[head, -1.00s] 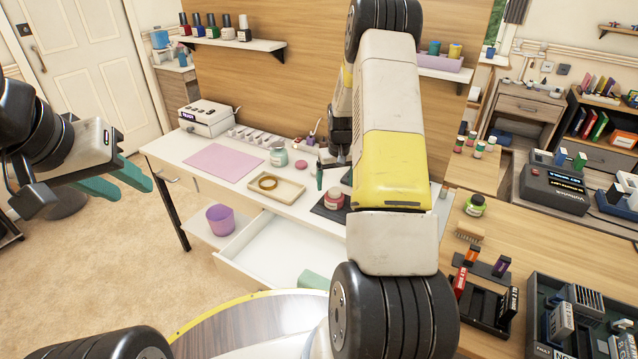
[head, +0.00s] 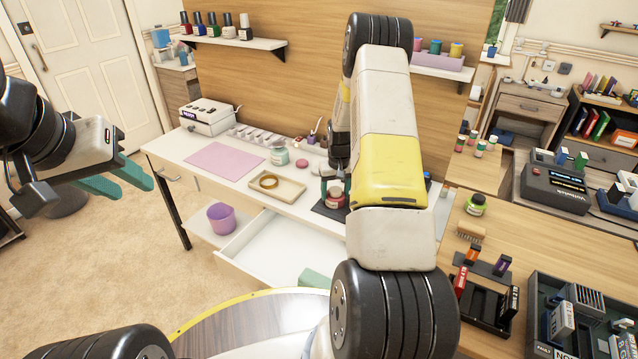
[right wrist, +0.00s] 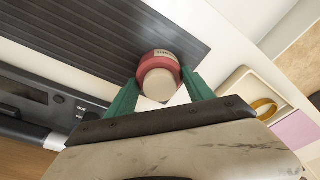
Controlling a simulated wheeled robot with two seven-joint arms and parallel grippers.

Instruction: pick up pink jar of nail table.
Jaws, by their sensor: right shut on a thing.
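The pink jar (head: 335,198) with a pale lid stands on a dark mat (head: 328,211) on the nail table (head: 228,176). My right gripper (head: 336,184) is at the jar, its green fingers either side of it. In the right wrist view the jar (right wrist: 159,72) sits between the two fingers of the right gripper (right wrist: 160,90), which are shut on it. In that view the dark ribbed mat (right wrist: 90,45) lies beneath it. My left gripper (head: 122,178) is at the left of the head view, clear of the table, with its green fingers apart and nothing between them.
A tray with a gold ring (head: 283,197), a pink mat (head: 224,161), a teal jar (head: 278,156) and a small pink round item (head: 303,163) are on the table. The drawer (head: 268,245) below is open. A purple bucket (head: 221,217) stands on a low shelf. A green jar (head: 475,204) stands right.

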